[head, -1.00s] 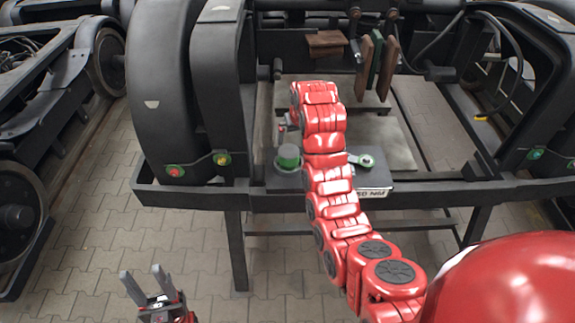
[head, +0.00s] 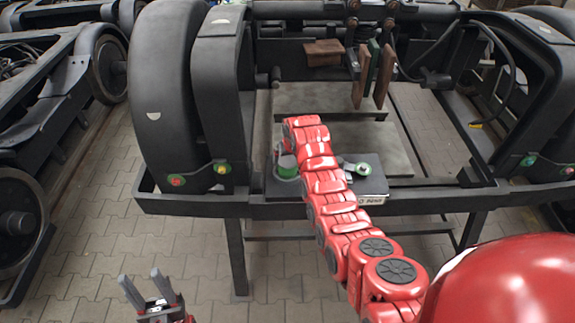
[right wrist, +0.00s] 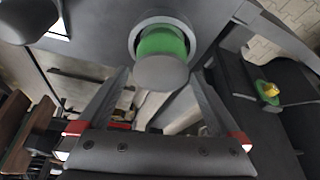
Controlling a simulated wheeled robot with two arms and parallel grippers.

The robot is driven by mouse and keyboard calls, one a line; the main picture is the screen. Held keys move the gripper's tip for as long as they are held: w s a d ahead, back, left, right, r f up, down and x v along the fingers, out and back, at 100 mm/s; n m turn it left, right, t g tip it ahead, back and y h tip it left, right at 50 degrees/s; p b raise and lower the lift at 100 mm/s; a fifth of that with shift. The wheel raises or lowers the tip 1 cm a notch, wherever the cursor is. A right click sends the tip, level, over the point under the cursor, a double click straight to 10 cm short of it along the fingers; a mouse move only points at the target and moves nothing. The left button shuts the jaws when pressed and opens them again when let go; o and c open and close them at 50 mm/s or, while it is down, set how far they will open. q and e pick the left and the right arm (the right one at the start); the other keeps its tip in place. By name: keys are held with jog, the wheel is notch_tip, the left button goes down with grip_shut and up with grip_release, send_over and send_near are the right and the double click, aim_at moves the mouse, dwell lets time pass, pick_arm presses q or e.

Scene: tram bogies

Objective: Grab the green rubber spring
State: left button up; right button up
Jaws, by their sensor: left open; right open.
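The green rubber spring (head: 287,168) is a short green cylinder with a grey top, standing in a round seat on the grey plate at the front of the bogie frame. In the right wrist view the spring (right wrist: 162,42) stands just beyond the fingertips, its grey end facing the camera. My right gripper (right wrist: 160,76) is open, one finger on each side of the spring's line; I cannot tell whether they touch it. In the head view my right arm largely hides that gripper. My left gripper (head: 148,288) is open and empty, low at the left over the floor.
The black frame beam (head: 420,196) runs in front. A large dark wheel cover (head: 165,90) rises at the left. Brown and green pads (head: 372,75) hang behind.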

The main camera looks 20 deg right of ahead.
aim_at(287, 160)
jog(key=shift+w+f, duration=0.15)
jog(key=shift+f, duration=0.05)
jog(key=shift+w+f+p, duration=0.1)
jog(key=shift+f+p, duration=0.2)
jog(key=shift+f, duration=0.15)
jog(key=shift+w+a+f, duration=0.1)
jog(key=shift+w+f, duration=0.2)
jog(key=shift+f, duration=0.05)
jog(key=shift+w+f+p, duration=0.1)
jog(key=shift+f+p, duration=0.25)
jog(key=shift+f, duration=0.25)
grip_shut()
jog(key=shift+w+r, duration=0.1)
jog(key=shift+r, duration=0.05)
